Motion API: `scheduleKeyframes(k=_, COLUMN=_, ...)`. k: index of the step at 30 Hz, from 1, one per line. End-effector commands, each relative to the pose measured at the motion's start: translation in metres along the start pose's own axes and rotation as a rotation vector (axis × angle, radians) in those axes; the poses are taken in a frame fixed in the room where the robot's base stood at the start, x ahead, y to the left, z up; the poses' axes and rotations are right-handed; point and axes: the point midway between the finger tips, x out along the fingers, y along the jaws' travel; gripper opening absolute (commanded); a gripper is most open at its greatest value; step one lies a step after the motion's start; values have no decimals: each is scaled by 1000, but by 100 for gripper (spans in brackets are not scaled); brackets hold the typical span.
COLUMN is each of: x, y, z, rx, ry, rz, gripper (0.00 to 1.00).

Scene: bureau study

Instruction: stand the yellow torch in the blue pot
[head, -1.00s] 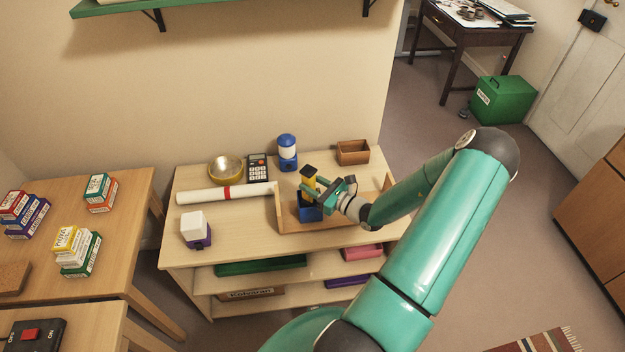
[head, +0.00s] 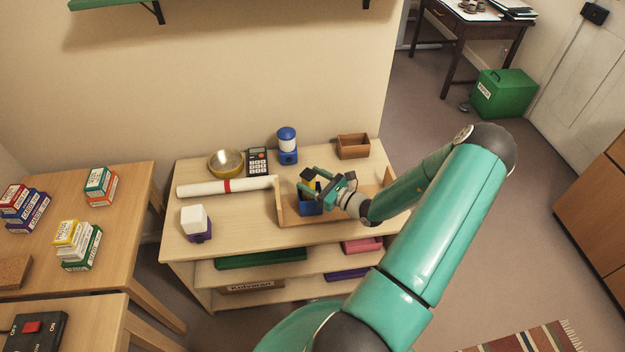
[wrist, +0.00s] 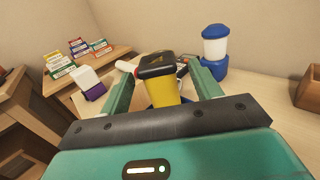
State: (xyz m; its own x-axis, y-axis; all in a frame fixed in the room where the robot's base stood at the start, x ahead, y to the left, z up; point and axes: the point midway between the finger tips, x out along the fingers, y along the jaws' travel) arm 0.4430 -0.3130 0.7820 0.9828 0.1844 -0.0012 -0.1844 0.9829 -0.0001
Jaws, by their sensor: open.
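The yellow torch (head: 311,186) has a black head and appears to stand upright in the blue pot (head: 309,207). The pot sits in a shallow wooden tray (head: 281,211) on the shelf unit's top. My gripper (head: 308,179) is around the torch's upper part and hides much of it in the head view. In the wrist view, the torch (wrist: 162,88) shows between the two green fingers, with gaps on both sides. My gripper (wrist: 160,80) is open. The torch's lower end is hidden.
A blue-and-white lantern (head: 287,146), a calculator (head: 258,162) and a brass bowl (head: 226,163) stand behind the tray. A white roll with a red band (head: 215,187) and a white-and-purple object (head: 195,222) lie left. A small wooden box (head: 353,146) is at the back right.

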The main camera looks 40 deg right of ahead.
Motion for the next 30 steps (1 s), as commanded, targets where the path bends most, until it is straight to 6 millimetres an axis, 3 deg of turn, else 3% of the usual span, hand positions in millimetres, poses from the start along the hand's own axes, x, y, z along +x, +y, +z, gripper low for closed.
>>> scheduleKeyframes(k=5, x=-20, y=-1, z=0, rx=0, ry=1, rz=-3, gripper=63)
scheduleKeyframes(k=19, x=-118, y=-1, z=0, rx=0, ry=1, rz=-3, gripper=63)
scheduleKeyframes(k=24, x=-134, y=0, z=0, rx=0, ry=0, rz=-2, gripper=63)
scheduleKeyframes(k=30, x=-137, y=0, z=0, rx=0, ry=-1, rz=0, gripper=63)
